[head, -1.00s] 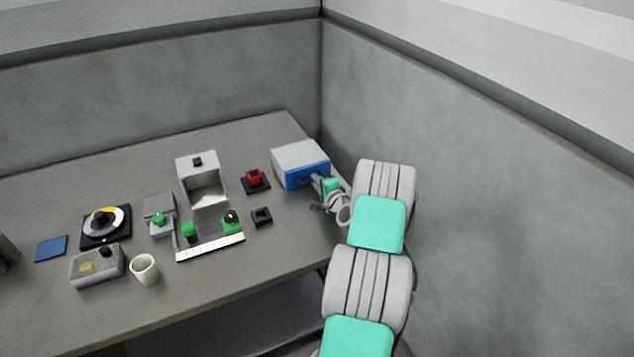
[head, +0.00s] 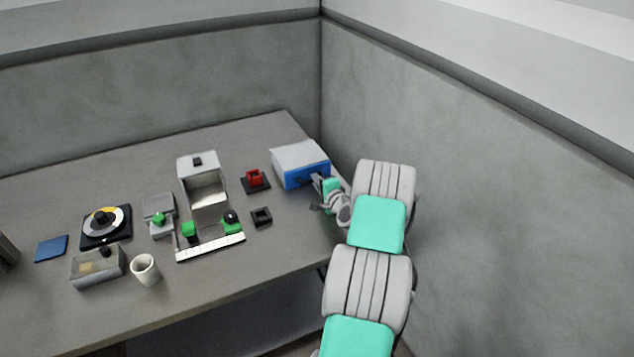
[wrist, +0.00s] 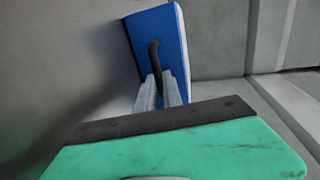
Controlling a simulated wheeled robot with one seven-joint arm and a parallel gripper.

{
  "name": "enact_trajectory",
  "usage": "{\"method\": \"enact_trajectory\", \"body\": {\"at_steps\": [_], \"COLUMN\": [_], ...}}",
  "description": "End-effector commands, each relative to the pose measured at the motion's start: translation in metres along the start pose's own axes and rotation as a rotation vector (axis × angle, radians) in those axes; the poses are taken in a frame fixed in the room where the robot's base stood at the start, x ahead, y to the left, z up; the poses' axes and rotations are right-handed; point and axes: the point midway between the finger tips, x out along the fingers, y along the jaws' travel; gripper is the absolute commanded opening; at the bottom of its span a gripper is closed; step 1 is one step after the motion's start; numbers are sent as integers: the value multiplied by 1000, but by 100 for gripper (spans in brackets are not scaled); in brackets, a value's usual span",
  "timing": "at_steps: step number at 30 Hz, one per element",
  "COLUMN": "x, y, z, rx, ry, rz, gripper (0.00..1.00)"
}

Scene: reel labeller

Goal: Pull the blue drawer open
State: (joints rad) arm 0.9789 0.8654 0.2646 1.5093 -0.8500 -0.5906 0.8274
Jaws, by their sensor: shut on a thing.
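The blue drawer (head: 292,180) is the front of a white-topped box (head: 299,155) at the right end of the table. It looks shut in the head view. Its blue front (wrist: 171,32) with a dark bar handle (wrist: 154,57) fills the upper middle of the wrist view. My gripper (head: 318,181) is at the drawer front. In the wrist view its two grey fingers (wrist: 162,92) are shut on the handle, one on each side. The handle's lower end is hidden between the fingers.
A red button (head: 254,177) on a dark base and a small black square holder (head: 261,216) stand left of the drawer. A white-grey machine (head: 198,165), a reel (head: 104,222) and a white cup (head: 145,269) are farther left. A wall rises close on the right.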

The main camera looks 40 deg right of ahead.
Motion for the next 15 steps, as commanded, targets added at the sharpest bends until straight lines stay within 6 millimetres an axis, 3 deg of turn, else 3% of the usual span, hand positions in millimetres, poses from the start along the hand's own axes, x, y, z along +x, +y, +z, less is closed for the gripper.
{"method": "enact_trajectory", "body": {"at_steps": [10,15], "x": [-2,-28], "y": [1,10], "z": [0,-2], "rx": [1,3], "ry": [0,3], "rz": [1,4], "gripper": [0,0]}}
